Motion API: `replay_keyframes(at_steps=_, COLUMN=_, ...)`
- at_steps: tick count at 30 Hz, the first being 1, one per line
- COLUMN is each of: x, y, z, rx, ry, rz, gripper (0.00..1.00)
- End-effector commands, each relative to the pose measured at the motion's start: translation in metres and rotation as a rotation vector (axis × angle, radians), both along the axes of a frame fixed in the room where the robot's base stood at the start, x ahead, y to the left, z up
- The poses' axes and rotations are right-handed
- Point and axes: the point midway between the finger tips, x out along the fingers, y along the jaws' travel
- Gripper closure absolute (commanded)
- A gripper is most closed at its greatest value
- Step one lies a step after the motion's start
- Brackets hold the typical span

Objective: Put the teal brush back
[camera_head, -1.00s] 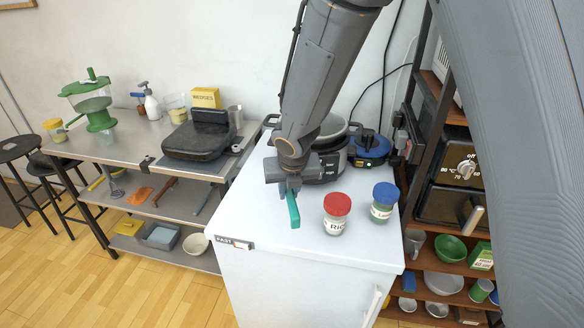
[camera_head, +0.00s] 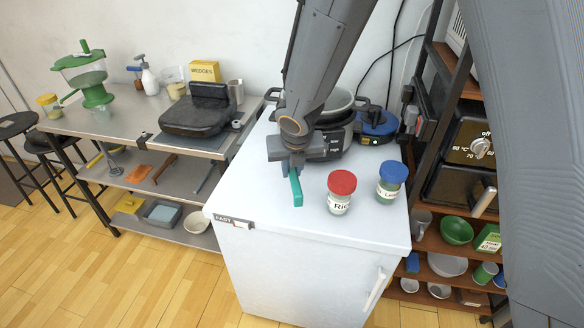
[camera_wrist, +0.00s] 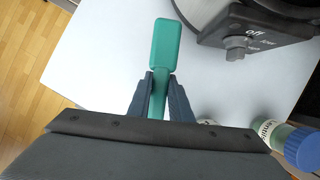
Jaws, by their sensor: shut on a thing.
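The teal brush (camera_head: 296,188) is in my gripper (camera_head: 292,172), above the white top of the fridge-like cabinet (camera_head: 262,215). In the wrist view my gripper (camera_wrist: 160,92) is shut on the brush's narrow part. The brush's wide flat teal end (camera_wrist: 165,42) points away from my gripper. Its other end is hidden behind the gripper body. I cannot tell whether the brush touches the white top.
A red-lidded jar (camera_head: 341,190) and a blue-lidded jar (camera_head: 391,180) stand right of my gripper. A black cooker (camera_head: 335,135) stands behind it. A metal shelf table (camera_head: 130,120) with a black grill (camera_head: 195,112) is at left; a wooden shelf (camera_head: 456,238) is at right.

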Motion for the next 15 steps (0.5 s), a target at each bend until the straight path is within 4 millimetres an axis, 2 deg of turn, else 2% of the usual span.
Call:
replay_keyframes(at_steps=6, x=0.001, y=0.0, z=-0.022, rx=0.0, ry=-0.001, rz=0.0, gripper=1.0)
replay_keyframes(at_steps=15, x=0.0, y=0.0, z=-0.039, rx=0.0, ry=0.0, rz=0.0, gripper=1.0)
